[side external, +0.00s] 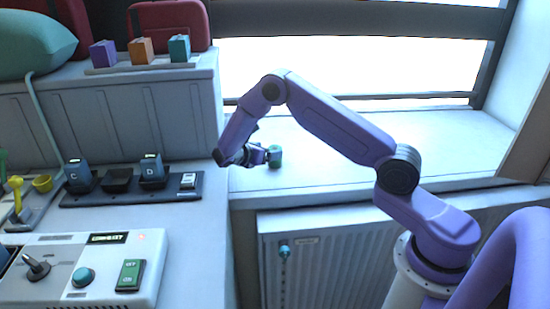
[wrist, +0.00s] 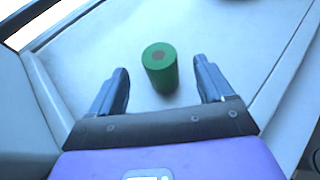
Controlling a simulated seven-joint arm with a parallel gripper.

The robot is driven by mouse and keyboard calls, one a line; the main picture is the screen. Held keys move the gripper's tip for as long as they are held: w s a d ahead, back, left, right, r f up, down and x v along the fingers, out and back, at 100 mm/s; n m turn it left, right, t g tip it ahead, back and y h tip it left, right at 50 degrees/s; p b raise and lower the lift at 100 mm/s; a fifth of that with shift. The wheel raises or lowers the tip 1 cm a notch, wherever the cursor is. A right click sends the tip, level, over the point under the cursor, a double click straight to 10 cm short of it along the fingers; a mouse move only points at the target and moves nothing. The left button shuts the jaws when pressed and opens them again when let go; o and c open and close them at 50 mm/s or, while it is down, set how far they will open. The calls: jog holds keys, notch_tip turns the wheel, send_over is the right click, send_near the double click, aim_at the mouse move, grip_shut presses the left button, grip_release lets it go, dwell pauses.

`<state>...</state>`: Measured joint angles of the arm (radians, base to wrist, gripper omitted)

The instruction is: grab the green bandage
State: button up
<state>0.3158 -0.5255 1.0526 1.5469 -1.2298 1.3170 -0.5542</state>
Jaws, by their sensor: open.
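The green bandage (wrist: 161,72) is a small upright roll standing on the white window ledge. In the side external view the bandage (side external: 275,157) stands right beside the fingers of my gripper (side external: 266,156). In the wrist view my gripper (wrist: 164,88) is open, with one blue finger to the left of the bandage and one to the right. There are visible gaps between the bandage and both fingers. The bandage is upright and not held.
The window ledge (side external: 335,150) is clear around the bandage. A radiator (side external: 345,250) is below it. To the left, a counter carries a charger strip (side external: 130,188) and a control box (side external: 80,265). Purple, orange and teal boxes stand on a shelf (side external: 140,68).

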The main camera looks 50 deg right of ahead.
jog(key=x, duration=0.8)
jog(key=shift+a+f, duration=0.1)
jog(key=shift+f, duration=0.15)
jog(key=c, duration=1.1)
jog(key=shift+o, duration=0.2)
jog(key=shift+w+r, duration=0.1)
jog(key=shift+r, duration=0.1)
